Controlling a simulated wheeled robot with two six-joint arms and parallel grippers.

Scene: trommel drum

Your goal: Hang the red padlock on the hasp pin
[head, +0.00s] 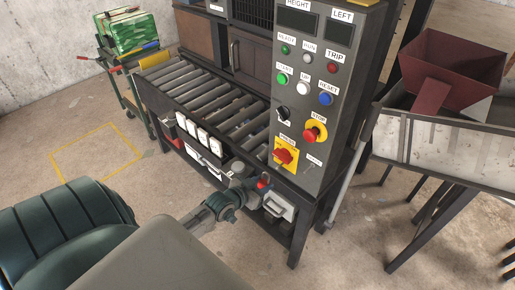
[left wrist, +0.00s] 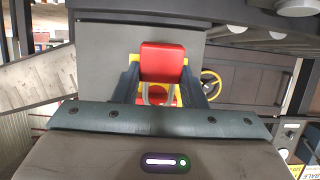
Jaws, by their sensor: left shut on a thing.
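The red padlock (left wrist: 162,62) is held between the two dark fingers of my left gripper (left wrist: 160,76) in the left wrist view. Its metal shackle (left wrist: 146,96) shows below the body, in front of a red and yellow part. In the head view a small red patch of the padlock (head: 263,182) shows at my left gripper (head: 262,187), low beside the panel post. The yellow plate with a red rotary switch (head: 284,156) is on the panel above it. I cannot make out the hasp pin clearly. My right gripper is not in view.
The grey control panel (head: 307,120) carries several buttons and a red stop button (head: 312,134) on a yellow collar. A roller conveyor (head: 205,90) lies to its left, a red hopper (head: 450,72) to its right. Open floor lies to the left, around a yellow outline (head: 95,158).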

